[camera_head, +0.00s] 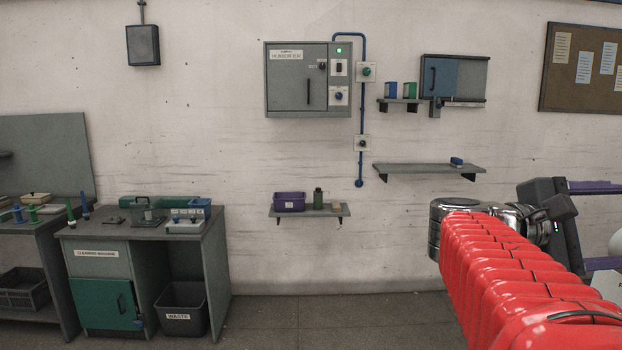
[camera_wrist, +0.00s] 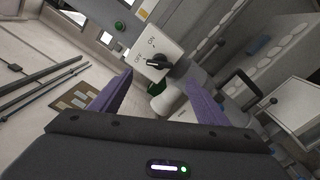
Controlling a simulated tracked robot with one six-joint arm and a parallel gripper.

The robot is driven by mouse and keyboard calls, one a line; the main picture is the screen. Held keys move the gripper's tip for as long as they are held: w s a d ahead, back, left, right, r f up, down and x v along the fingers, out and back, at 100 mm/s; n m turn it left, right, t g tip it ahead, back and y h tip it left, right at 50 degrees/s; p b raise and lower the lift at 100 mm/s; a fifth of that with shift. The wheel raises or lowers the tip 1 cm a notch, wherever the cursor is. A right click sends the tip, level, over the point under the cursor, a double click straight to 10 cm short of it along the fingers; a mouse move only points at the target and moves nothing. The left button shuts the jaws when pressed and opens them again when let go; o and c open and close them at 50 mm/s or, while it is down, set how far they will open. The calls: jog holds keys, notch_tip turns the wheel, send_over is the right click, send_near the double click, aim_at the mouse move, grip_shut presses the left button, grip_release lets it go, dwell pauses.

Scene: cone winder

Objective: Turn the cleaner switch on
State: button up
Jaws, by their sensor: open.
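A pale switch plate (camera_wrist: 145,42) marked ON and OFF shows in the wrist view, with a black rotary knob (camera_wrist: 156,62) on it. I take this for the cleaner switch, though I read no name on it. The knob is beyond and between my fingertips, and no contact shows. Which mark the knob points to is hard to tell. My gripper (camera_wrist: 159,80) is open, with one purple finger on each side and nothing held. In the head view my gripper is at the right edge, its purple fingers pointing right; the switch is out of that view.
In the wrist view, a green button (camera_wrist: 120,27) is close to the switch plate, and pale rounded machine parts (camera_wrist: 168,100) are close behind the right finger. In the head view, a grey wall cabinet (camera_head: 285,90) and a bench (camera_head: 135,230) stand farther left, away from my gripper.

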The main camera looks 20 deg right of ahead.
jog(key=x, duration=1.1)
jog(key=shift+d, duration=0.2)
jog(key=shift+s, duration=0.1)
jog(key=c, duration=1)
jog(key=shift+c, duration=0.2)
jog(key=shift+m, duration=0.4)
jog(key=m, duration=1.1)
jog(key=shift+f, duration=0.4)
